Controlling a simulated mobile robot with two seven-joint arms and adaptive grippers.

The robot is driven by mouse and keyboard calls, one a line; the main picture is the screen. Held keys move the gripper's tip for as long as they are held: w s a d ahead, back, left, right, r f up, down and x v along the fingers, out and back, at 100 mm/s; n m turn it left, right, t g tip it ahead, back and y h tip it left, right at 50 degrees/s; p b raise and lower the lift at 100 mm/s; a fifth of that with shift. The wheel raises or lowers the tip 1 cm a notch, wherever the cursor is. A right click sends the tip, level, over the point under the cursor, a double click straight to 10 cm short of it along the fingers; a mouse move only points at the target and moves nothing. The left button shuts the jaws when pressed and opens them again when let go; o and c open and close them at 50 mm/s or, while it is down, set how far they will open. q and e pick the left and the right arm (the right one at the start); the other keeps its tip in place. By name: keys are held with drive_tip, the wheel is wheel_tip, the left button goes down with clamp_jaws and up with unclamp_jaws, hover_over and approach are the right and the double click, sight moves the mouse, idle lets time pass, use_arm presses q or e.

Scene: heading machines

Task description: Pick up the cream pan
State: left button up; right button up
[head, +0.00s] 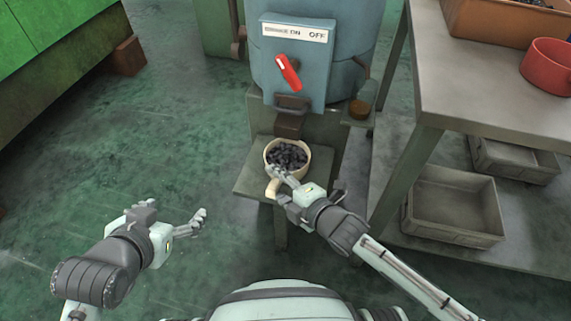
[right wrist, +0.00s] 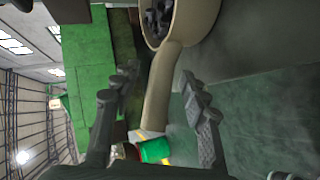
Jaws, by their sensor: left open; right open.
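The cream pan (head: 306,171) sits on a small grey-green stand below the blue machine, filled with dark pieces. Its handle (head: 273,187) points toward me. In the right wrist view the pan (right wrist: 196,22) is at the top, with its handle (right wrist: 160,92) running down between the fingers. My right gripper (head: 290,184) is open at the handle, with a finger on each side; the right wrist view shows it (right wrist: 160,105) with gaps at the handle. My left gripper (head: 180,222) is open and empty, over the floor at the left.
The blue machine (head: 318,60) with a red lever (head: 288,72) stands behind the stand (head: 245,182). A table (head: 480,70) at the right holds a red pot (head: 548,66). Grey bins (head: 452,208) lie on its lower shelf.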

clamp_jaws()
drive_tip(key=shift+r, duration=0.1)
idle(0.4)
